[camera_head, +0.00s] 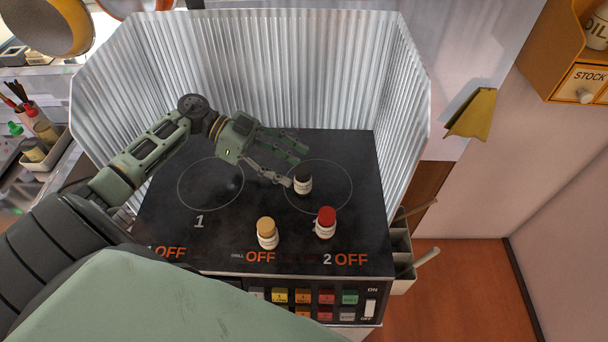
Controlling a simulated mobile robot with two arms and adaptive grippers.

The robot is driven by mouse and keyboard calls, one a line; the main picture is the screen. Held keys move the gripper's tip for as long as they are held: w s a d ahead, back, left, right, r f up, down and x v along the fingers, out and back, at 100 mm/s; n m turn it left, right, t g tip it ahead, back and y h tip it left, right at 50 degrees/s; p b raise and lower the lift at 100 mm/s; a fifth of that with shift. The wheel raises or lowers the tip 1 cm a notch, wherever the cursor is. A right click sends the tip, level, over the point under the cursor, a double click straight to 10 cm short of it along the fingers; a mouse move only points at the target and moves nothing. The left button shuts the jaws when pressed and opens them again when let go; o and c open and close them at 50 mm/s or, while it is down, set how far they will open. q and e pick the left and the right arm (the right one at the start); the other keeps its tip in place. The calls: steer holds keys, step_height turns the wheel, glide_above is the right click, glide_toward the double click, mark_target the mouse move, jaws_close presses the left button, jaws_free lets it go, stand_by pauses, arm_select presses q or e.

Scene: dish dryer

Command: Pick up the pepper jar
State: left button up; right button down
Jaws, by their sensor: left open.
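Three small jars with white labels stand upright on the black stove top (190,232). One has a dark lid (303,184), one a tan lid (267,234) and one a red lid (325,223). The labels are too small to read, so I cannot tell for certain which is the pepper jar; the dark lid fits pepper. My left gripper (293,166) is open, its fingers pointing right, just up and left of the dark-lidded jar. The lower finger's tip is close beside that jar; I cannot tell whether it touches. My right gripper is not in view.
A corrugated metal splash guard (290,70) closes the back and sides of the stove. Coloured buttons (302,296) line the front. A holder (401,254) hangs at the right side. Bottles in a tray (45,150) stand at left.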

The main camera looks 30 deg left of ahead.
mark_target(304, 176)
arm_select(q)
steer(key=x, duration=0.1)
steer(key=b+x, duration=0.1)
steer(key=x, duration=0.2)
steer(key=shift+s+f, duration=0.1)
steer(key=shift+s, duration=0.25)
steer(key=shift+w+d+b, duration=0.1)
steer(key=shift+d+b, duration=0.15)
steer(key=shift+b, duration=0.05)
steer(key=c, duration=1.3)
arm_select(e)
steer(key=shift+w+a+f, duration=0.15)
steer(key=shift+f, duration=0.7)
